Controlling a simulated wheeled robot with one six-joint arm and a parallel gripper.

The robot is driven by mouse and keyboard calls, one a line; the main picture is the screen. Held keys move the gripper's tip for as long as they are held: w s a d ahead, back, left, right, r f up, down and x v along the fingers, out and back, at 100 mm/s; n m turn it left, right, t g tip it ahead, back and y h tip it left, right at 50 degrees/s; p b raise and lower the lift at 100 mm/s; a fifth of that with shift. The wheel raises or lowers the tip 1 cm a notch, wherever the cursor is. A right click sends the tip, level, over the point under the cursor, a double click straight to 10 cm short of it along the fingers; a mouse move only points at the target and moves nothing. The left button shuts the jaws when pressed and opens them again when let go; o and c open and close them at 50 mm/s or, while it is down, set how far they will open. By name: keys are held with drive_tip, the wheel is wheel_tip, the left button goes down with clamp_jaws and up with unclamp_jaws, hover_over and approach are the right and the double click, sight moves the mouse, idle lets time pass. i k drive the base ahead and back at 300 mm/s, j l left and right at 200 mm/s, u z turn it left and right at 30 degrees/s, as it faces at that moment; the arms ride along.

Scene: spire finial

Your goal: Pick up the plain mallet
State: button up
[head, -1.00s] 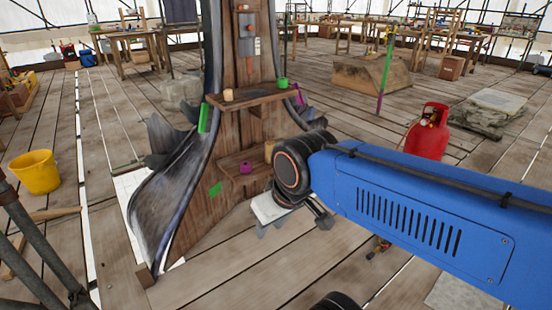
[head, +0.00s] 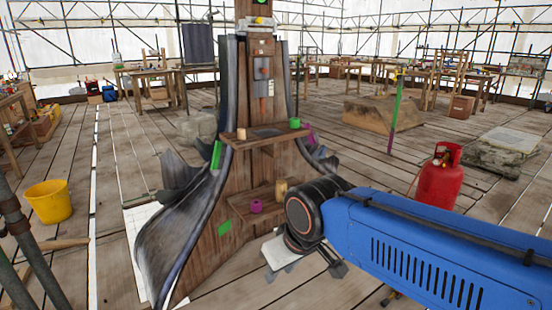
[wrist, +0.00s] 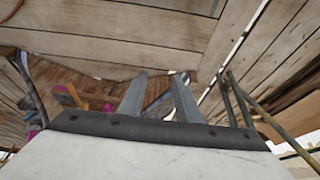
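My gripper (wrist: 160,82) shows in the wrist view as two grey fingers standing apart, with nothing between them. In the head view my gripper (head: 279,268) hangs below the dark wrist joint, in front of the spire's lower right side. I cannot make out a plain mallet for certain in either view. A wooden bar (head: 58,244) lies low at the left of the head view, partly behind dark poles; I cannot tell whether it is a mallet's handle.
The wooden spire (head: 262,100) with dark curved sides carries an upper shelf (head: 248,143) and a lower shelf (head: 240,197) with small pots. A yellow bucket (head: 49,202) stands left, a red gas bottle (head: 439,178) right. Workbenches line the back. Plank floor between is mostly clear.

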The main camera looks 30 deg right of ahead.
sight(281, 185)
drive_tip(key=i+l+z, duration=0.3)
drive_tip(key=i+l, duration=0.2)
drive_tip(key=i+l+z, duration=0.3)
drive_tip(key=i, duration=0.35)
